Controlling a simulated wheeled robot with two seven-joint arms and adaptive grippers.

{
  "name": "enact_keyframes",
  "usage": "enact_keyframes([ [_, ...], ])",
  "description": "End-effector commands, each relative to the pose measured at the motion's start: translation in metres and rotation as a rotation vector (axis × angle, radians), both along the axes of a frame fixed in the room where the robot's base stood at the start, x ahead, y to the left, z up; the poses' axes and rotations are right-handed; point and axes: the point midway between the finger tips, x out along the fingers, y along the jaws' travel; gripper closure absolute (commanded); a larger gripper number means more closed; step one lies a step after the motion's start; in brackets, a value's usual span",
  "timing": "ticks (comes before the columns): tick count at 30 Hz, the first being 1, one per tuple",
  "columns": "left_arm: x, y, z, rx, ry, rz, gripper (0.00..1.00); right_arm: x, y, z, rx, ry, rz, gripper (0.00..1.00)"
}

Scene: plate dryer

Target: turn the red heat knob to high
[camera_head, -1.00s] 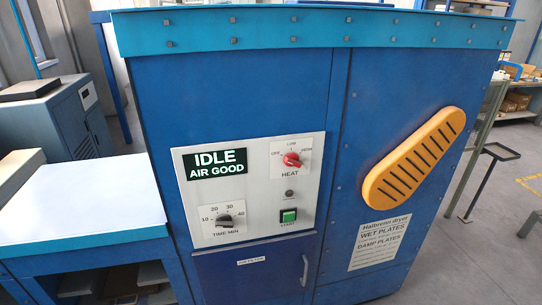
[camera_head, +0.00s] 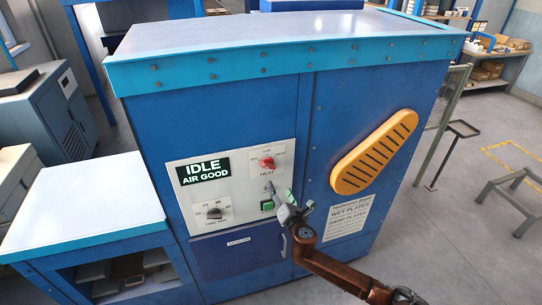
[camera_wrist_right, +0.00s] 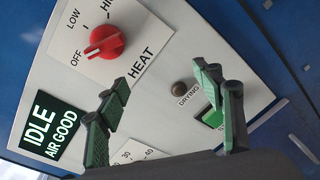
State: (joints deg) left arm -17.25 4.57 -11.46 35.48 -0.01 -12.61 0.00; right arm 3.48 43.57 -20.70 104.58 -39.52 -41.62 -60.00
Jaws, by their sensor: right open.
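The red heat knob (camera_head: 267,163) is on the white control panel (camera_head: 222,207) of the blue dryer. In the right wrist view the knob (camera_wrist_right: 104,42) is at upper left, its white mark towards OFF; LOW and HIGH are printed around it. My right gripper (camera_head: 280,191) is in front of the panel, just below the knob in the head view. In the wrist view its green fingers (camera_wrist_right: 163,78) are spread apart and empty. The knob lies outside them, beyond the left fingertip. My left gripper is not in view.
Near the right finger are the DRYING lamp (camera_wrist_right: 181,87) and the green start button (camera_head: 267,206). The time dial (camera_head: 215,213) and IDLE, AIR GOOD display (camera_head: 203,170) are on the panel's left. A yellow slotted cover (camera_head: 375,152) sits right of the panel.

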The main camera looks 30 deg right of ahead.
Motion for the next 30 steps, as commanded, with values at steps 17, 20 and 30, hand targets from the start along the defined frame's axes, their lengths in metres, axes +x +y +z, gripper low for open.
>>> enact_keyframes([
  [17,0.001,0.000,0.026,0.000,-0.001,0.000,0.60,0.045,0.009,0.080,-0.140,-0.075,0.036,0.39],
  [20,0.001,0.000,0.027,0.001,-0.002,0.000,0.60,0.058,0.006,0.079,-0.138,-0.075,0.036,0.39],
  [30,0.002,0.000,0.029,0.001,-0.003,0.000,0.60,0.073,0.003,0.078,-0.137,-0.074,0.038,0.39],
])
